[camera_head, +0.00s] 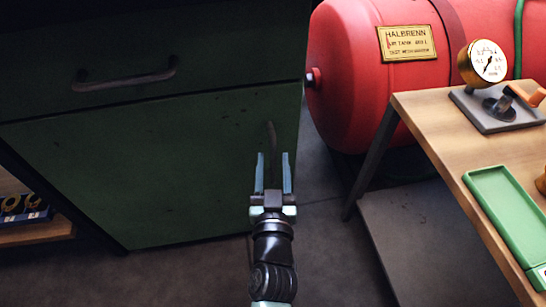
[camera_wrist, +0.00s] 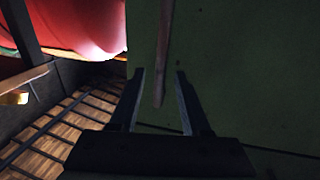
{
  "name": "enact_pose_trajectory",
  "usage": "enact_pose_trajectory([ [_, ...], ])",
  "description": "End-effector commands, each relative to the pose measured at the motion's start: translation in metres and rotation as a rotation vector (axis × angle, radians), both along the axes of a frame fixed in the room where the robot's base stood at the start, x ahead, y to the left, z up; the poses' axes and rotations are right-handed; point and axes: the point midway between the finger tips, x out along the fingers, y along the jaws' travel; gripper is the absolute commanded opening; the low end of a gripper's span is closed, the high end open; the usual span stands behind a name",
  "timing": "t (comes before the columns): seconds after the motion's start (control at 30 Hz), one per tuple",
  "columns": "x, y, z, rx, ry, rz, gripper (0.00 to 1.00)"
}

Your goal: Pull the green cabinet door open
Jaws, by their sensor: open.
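The green cabinet door (camera_head: 170,165) fills the lower front of the cabinet and looks shut, below a drawer with a horizontal handle (camera_head: 124,76). The door's upright handle (camera_head: 272,143) is near its right edge. My gripper (camera_head: 273,160) is open in front of the handle's lower part, its two fingers apart on either side in the picture. In the wrist view the door handle (camera_wrist: 164,60) hangs down between the open fingertips (camera_wrist: 160,74). I cannot tell whether the handle's lower end is between the fingers or still beyond them.
A red tank (camera_head: 370,60) stands right of the cabinet. A wooden table (camera_head: 440,125) at right carries a gauge (camera_head: 483,63) and a green tray (camera_head: 508,210). Open floor (camera_head: 330,250) lies between the cabinet and table. A low shelf (camera_head: 35,232) is at far left.

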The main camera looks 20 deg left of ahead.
Motion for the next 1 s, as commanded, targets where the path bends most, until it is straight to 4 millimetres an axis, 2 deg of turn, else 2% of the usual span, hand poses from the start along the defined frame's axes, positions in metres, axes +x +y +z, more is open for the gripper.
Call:
enact_pose_trajectory([
  [0.2, 0.019, 0.008, -0.001, 0.001, -0.001, 0.0, 0.47],
  [0.57, 0.023, 0.01, 0.0, 0.0, 0.001, 0.0, 0.47],
  [0.6, 0.023, 0.01, 0.0, 0.0, 0.001, 0.0, 0.45],
  [0.87, 0.023, 0.01, 0.0, 0.0, 0.0, 0.0, 0.0],
  [1.0, 0.023, 0.01, 0.0, 0.0, 0.0, 0.0, 0.0],
])
